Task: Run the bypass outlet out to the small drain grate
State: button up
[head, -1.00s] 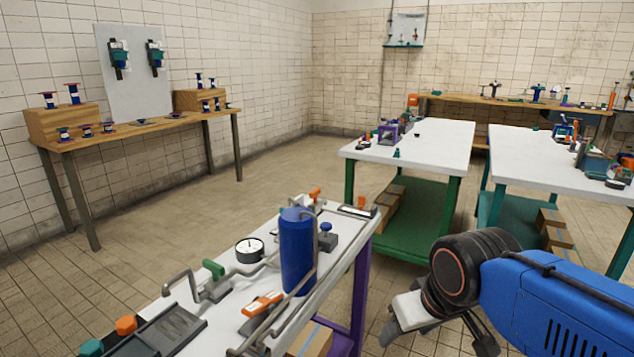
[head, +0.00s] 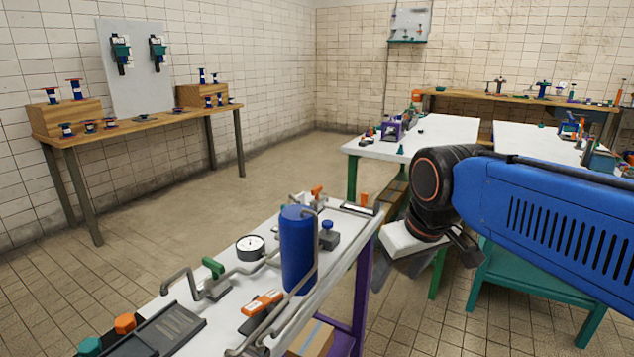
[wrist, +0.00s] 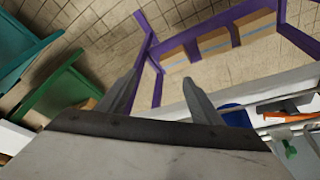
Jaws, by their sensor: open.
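Grey pipework runs along the white bench (head: 225,310) around a blue cylinder (head: 297,252). A bent grey pipe (head: 178,277) with a green handle (head: 213,267) rises at the left. Another grey pipe end (head: 240,346) hangs at the near edge by an orange lever (head: 262,302). I cannot tell which is the bypass outlet. A dark slotted panel (head: 165,331) lies lower left; I cannot tell if it is the small drain grate. My gripper (head: 385,275) is right of the bench, apart from it. The wrist view shows its fingers (wrist: 158,82) spread and empty.
The bench has a purple frame (head: 361,290) with boxes (wrist: 215,42) below. A gauge (head: 250,246), a blue-knobbed block (head: 327,236) and an orange knob (head: 125,323) crowd its top. Another white table (head: 435,135) stands behind my arm. Floor at the left is clear.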

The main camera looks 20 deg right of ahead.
jog(key=w+a+r+n+g, duration=0.2)
jog(key=w+r+n, duration=0.2)
jog(key=w+r, duration=1.3)
jog(key=n+g, duration=0.2)
jog(key=n, duration=0.2)
send_near(317, 187)
notch_tip(317, 187, down, 8)
jog(key=shift+f, duration=0.1)
jog(key=shift+c, duration=0.3)
jog(key=c, duration=1)
